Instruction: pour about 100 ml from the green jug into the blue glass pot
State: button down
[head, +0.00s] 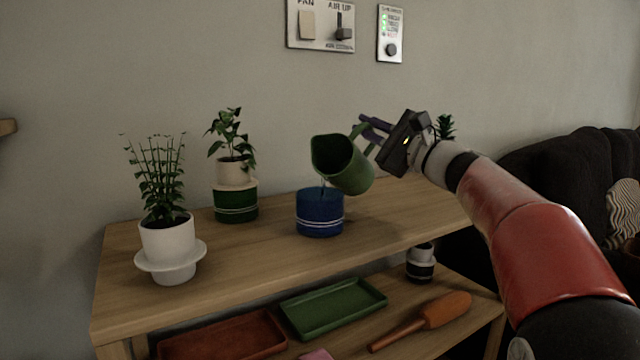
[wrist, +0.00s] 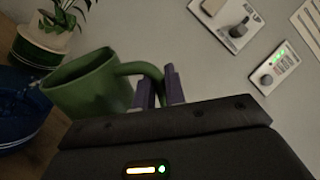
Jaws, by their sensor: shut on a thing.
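The green jug (head: 343,165) is tilted to the left above the blue glass pot (head: 320,214) in the head view. A thin stream runs from its lip down toward the pot's opening. The pot stands upright on the wooden shelf top, with pale stripes around it. My gripper (head: 368,134) is shut on the jug's handle, right of the jug. In the wrist view the jug (wrist: 90,86) hangs by its handle between the purple fingers (wrist: 160,88), with the blue pot (wrist: 22,108) at the left edge. The liquid level inside the pot is hidden.
A white potted plant (head: 167,240) and a plant in a green striped pot (head: 236,203) stand left of the blue pot. The lower shelf holds a green tray (head: 333,307), a rust tray (head: 225,340) and an orange trowel (head: 440,312). A dark sofa (head: 560,165) is at right.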

jog(key=shift+w+d+r+m+h, duration=0.1)
jog(key=shift+w+d+m+h, duration=0.2)
jog(key=shift+m, duration=0.7)
jog(key=shift+w+f, duration=0.1)
jog(key=shift+f, duration=0.2)
jog(key=shift+w+f+m+t+p, duration=0.2)
jog(key=shift+f+m+t+p, duration=0.15)
jog(key=shift+m, duration=0.25)
jog(key=shift+w+d+m+h+p, duration=0.1)
jog(key=shift+w+m+h+p, duration=0.05)
jog(key=shift+m+h+p, duration=0.2)
jog(key=shift+w+f, duration=0.1)
jog(key=shift+f, duration=0.1)
jog(key=shift+w+d+r+m+p, duration=0.1)
jog(key=shift+m+p, duration=0.25)
jog(key=shift+p, duration=0.05)
